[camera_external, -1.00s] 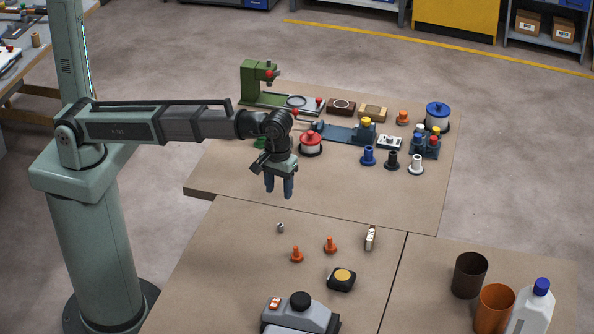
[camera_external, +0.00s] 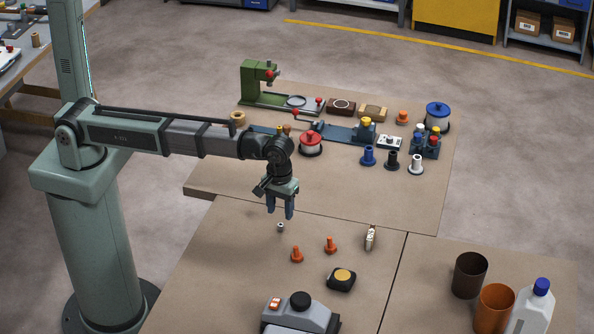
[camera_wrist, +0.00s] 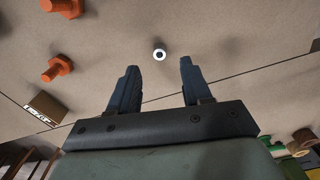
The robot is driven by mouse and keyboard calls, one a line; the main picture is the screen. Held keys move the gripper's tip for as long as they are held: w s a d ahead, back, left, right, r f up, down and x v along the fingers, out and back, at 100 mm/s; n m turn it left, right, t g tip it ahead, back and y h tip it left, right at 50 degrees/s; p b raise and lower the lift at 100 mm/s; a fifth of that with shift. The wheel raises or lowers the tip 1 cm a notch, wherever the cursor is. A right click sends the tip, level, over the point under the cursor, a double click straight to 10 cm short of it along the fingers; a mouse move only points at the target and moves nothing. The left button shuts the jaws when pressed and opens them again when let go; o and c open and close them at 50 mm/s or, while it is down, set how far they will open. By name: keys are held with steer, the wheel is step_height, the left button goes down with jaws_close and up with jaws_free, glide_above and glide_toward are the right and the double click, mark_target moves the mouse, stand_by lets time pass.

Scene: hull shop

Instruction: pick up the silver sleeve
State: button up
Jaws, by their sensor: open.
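The silver sleeve (camera_external: 280,227) is a tiny metal ring-like piece on the brown table, just below my gripper in the external view. In the wrist view the sleeve (camera_wrist: 160,54) is a small bright ring with a dark centre, beyond the fingertips and between their lines. My gripper (camera_external: 280,212) points down above the table, close to the sleeve, with its two dark blue fingers apart. In the wrist view my gripper (camera_wrist: 158,72) is open with nothing between its fingers. The sleeve is in plain sight in both views.
Two orange bolt-like pieces (camera_external: 297,255) (camera_external: 330,245) stand right of the sleeve. A black and yellow puck (camera_external: 341,279) and a grey machine (camera_external: 300,315) lie nearer the front. Table around the sleeve is bare.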

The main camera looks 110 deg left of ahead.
mark_target(281, 225)
steer(key=shift+f, duration=2.55)
steer(key=shift+c, duration=0.4)
jaws_close()
